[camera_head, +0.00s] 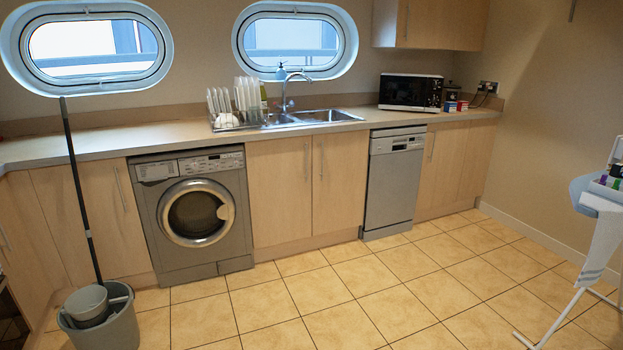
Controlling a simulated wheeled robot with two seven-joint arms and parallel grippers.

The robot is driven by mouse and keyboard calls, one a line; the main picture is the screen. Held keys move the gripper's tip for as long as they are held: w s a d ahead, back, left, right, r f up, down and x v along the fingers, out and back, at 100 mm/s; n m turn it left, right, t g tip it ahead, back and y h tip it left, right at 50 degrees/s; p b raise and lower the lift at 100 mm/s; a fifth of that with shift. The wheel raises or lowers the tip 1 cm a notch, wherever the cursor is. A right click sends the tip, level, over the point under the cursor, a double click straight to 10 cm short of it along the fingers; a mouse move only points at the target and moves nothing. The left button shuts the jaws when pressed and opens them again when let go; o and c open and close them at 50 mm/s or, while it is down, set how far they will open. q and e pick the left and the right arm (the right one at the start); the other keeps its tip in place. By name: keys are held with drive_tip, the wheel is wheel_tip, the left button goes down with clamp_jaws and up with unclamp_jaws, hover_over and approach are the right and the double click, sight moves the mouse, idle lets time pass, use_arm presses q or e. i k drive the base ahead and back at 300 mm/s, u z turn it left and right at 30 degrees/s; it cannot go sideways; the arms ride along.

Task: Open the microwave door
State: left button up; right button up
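A microwave (410,92) stands on the worktop (345,123) at the back right, to the right of the sink. Its dark front door looks shut, and its control side is at the right. It is small and far off in the head camera view, so its handle cannot be made out. Neither of my grippers shows in this view.
A mop bucket (112,330) with a pole stands at the front left. A washing machine (195,215) and a slim dishwasher (393,185) sit under the worktop. An ironing board (600,195) stands at the right edge. The tiled floor (400,295) between is clear.

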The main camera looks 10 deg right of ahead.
sight(396, 92)
drive_tip(key=z, duration=0.95)
drive_tip(key=i, duration=2.75)
drive_tip(key=z, duration=0.5)
drive_tip(key=i, duration=3)
drive_tip(key=u, duration=0.3)
